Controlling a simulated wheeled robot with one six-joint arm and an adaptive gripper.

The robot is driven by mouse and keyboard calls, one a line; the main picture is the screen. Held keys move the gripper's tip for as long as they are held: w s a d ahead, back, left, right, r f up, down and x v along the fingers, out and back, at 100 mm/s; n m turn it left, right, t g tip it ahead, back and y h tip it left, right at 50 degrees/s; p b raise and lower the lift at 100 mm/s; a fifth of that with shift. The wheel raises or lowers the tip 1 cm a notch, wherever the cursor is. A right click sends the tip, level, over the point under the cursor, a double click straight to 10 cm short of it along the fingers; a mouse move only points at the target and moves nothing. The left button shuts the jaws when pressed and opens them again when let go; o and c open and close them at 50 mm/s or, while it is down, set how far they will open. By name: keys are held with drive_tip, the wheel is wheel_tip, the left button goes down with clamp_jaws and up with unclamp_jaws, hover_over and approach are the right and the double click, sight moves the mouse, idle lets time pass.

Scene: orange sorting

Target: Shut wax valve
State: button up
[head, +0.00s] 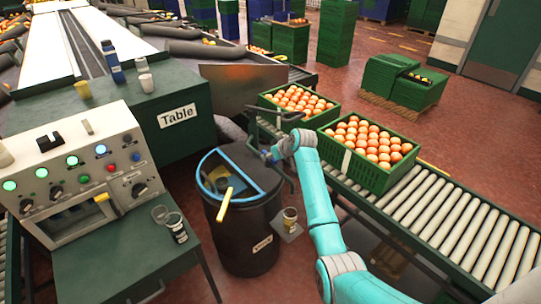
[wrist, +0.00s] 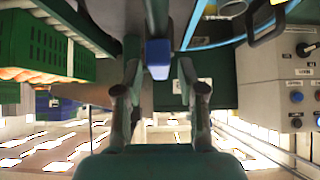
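My gripper (head: 266,152) is at the end of my turquoise arm, beside the rim of the black bin in the head view. In the wrist view my gripper (wrist: 159,75) is open, with a finger on each side and a gap between them. A dark bar with a blue end (wrist: 158,55) reaches down into view between the fingertips, apart from both. It may be the wax valve's handle, but I cannot tell for sure. No valve is clearly readable in the head view, where my gripper and arm cover that spot.
Orange crates (head: 366,176) stand on the roller conveyor (head: 445,220) at right. A control box (head: 75,165) stands at left. A green table (head: 165,105) is behind the bin.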

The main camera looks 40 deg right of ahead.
clamp_jaws()
drive_tip(key=shift+m+h, duration=0.3)
drive_tip(key=m+h, duration=0.2)
drive_tip(key=shift+a+m, duration=0.3)
drive_tip(key=shift+m, duration=0.1)
drive_tip(key=m+h, duration=0.1)
drive_tip(key=m+g+h, duration=0.1)
drive_tip(key=m, duration=0.1)
drive_tip(key=shift+w+a+m+g+h, duration=0.2)
drive_tip(key=shift+m+g+h, duration=0.1)
drive_tip(key=shift+h, duration=0.1)
drive_tip(key=m+g+h, duration=0.1)
drive_tip(key=m, duration=0.1)
drive_tip(key=m+g+h, duration=0.1)
drive_tip(key=m+g, duration=0.1)
drive_tip(key=m, duration=0.1)
drive_tip(key=shift+w+a+m+h, duration=0.2)
drive_tip(key=shift+m+h, duration=0.1)
drive_tip(key=shift+h, duration=0.1)
drive_tip(key=m+g, duration=0.2)
drive_tip(key=m, duration=0.1)
drive_tip(key=m+g+h, duration=0.1)
drive_tip(key=m+g, duration=0.1)
drive_tip(key=shift+w, duration=0.25)
drive_tip(key=shift+m, duration=0.3)
